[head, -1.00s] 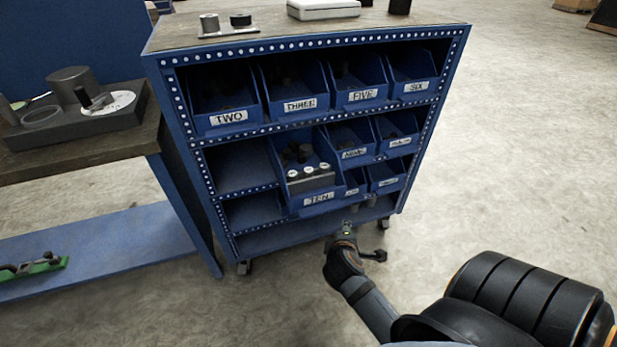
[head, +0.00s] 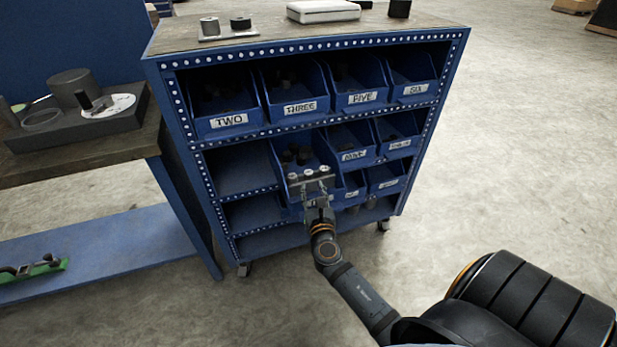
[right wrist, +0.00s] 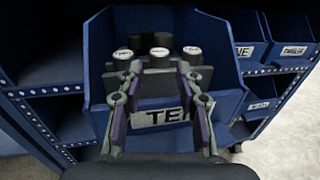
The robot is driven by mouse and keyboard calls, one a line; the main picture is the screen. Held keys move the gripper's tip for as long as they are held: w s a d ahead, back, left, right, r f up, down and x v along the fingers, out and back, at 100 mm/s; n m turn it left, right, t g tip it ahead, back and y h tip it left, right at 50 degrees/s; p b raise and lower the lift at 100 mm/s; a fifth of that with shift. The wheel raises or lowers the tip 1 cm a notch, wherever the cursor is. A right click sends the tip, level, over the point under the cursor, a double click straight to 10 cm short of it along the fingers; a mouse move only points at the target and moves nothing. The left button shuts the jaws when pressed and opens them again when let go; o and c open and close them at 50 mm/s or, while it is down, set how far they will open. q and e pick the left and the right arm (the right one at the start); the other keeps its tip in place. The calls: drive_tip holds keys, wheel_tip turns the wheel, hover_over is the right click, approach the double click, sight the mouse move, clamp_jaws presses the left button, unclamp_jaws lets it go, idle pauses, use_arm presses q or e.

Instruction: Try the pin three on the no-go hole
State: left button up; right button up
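Bin TEN (head: 297,197) sticks out from the middle row of the rack; it also shows in the right wrist view (right wrist: 225,110). In it are three dark pins with white labelled tops (right wrist: 160,52), side by side at a grey block (right wrist: 158,80). The labels are too small to read, so I cannot tell which is pin three. My right gripper (right wrist: 158,72) is over the bin's front wall, its fingers apart on either side of the block. I cannot tell whether they touch it. No hole can be made out. My left gripper is out of view.
Bins TWO (head: 228,119), THREE (head: 300,106), FIVE (head: 362,97) and SIX (head: 415,89) fill the rack's upper row. A bench at left carries a dark fixture (head: 75,125). The rack top (head: 260,32) holds a white case (head: 323,10).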

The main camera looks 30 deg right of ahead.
sight(309, 176)
drive_tip(key=shift+f+b+x, duration=0.2)
drive_tip(key=shift+b+x, duration=0.1)
drive_tip(key=shift+x, duration=2.85)
drive_tip(key=shift+c, duration=0.2)
clamp_jaws()
